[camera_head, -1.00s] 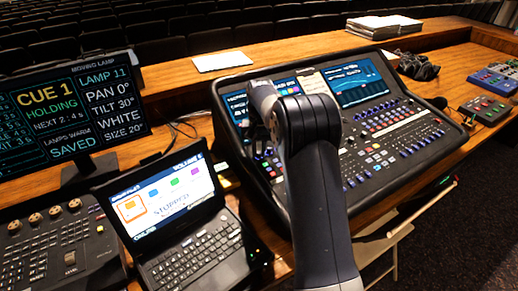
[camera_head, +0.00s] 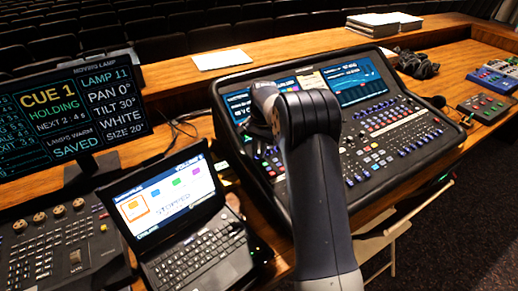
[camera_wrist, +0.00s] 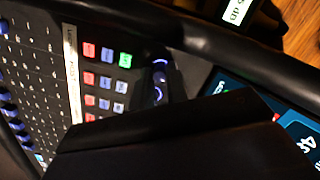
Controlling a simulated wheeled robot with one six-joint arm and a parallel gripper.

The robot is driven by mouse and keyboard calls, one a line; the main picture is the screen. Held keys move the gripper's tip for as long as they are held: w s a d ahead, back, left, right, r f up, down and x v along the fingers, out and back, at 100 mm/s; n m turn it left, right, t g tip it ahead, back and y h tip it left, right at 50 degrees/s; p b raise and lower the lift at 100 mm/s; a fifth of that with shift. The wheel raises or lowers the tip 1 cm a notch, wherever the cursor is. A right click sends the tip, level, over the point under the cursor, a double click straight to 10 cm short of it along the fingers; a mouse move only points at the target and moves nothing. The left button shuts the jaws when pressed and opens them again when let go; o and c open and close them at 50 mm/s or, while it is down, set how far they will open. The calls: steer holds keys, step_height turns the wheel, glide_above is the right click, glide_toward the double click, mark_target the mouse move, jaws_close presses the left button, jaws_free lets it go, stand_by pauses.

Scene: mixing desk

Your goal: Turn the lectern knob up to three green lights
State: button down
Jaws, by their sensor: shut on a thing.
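The mixing desk (camera_head: 372,152) stands on the wooden counter, with two lit screens along its top and rows of knobs, buttons and faders below. My gripper (camera_wrist: 174,88) is down at the upper left part of the panel, shut on a knob that its dark fingers mostly hide. In the head view my arm covers the gripper and the knob. Blue-violet lit arcs (camera_wrist: 159,95) show beside the fingertips in the wrist view. I cannot read the knob's label or make out green lights on it. A green button (camera_wrist: 125,60) sits close by among red and blue ones.
A laptop (camera_head: 178,205) stands left of the desk, and a screen reading CUE 1 (camera_head: 70,115) is at the far left. A lighting console (camera_head: 65,250) is at bottom left. Headphones (camera_head: 417,65) and small coloured boxes (camera_head: 490,105) lie to the right.

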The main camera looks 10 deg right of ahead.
steer(key=c, duration=1.7)
jaws_free()
steer(key=shift+r, duration=0.15)
steer(key=r, duration=1)
steer(key=shift+d+r+b, duration=0.3)
steer(key=shift+d+b, duration=0.05)
steer(key=f, duration=1.1)
steer(key=shift+a+p, duration=0.35)
steer(key=shift+a, duration=0.05)
steer(key=shift+n, duration=0.3)
